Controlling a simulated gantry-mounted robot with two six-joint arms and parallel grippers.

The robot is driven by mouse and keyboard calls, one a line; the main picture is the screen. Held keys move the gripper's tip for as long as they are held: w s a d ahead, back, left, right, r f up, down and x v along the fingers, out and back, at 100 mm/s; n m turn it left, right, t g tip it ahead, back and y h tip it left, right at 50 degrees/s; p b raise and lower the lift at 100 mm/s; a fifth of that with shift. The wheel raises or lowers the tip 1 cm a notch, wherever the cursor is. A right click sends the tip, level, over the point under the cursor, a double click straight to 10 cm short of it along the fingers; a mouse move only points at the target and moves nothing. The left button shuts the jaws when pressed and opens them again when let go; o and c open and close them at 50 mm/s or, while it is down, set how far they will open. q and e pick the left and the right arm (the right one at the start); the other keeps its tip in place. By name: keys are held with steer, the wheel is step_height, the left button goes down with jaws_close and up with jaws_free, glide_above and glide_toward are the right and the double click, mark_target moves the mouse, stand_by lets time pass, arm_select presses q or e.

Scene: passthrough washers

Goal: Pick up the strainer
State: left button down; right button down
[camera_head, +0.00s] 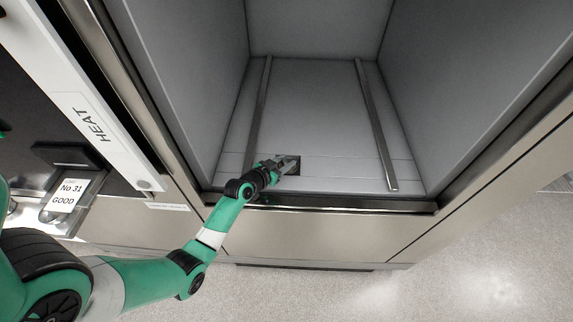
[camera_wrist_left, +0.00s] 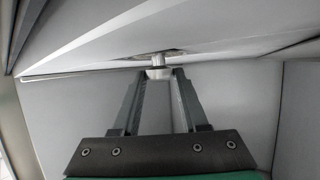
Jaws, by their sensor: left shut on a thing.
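My left gripper (camera_head: 284,164) reaches into the open washer chamber, low at its front. In the left wrist view its two fingers (camera_wrist_left: 158,77) close in on a small metallic knob, which I take to be part of the strainer (camera_wrist_left: 158,62), and are shut on it. The knob stands against a pale chamber surface, with a dark gap beside it. In the head view a dark square spot in the chamber floor lies around the fingertips; the gripper hides most of the strainer there. My right gripper is in neither view.
Two metal rails (camera_head: 375,125) run along the chamber floor (camera_head: 315,105). The washer's front sill (camera_head: 345,203) lies under my left arm. The rest of the chamber is empty.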

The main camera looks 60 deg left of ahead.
mark_target(285, 163)
arm_select(q)
steer(key=shift+r+p, duration=0.35)
steer(key=shift+r, duration=0.25)
step_height(285, 163, up, 3)
steer(key=shift+f+p, duration=0.1)
steer(key=shift+p, duration=0.7)
steer(key=s+d+r+p, duration=0.2)
steer(key=d+r+p, duration=0.1)
steer(key=d, duration=0.3)
steer(key=s+d+r+p, duration=0.2)
steer(key=d+r+p, duration=0.1)
steer(key=d+r, duration=0.3)
steer(key=shift+s+d, duration=0.3)
steer(key=shift+d, duration=0.3)
steer(key=shift+d, duration=0.1)
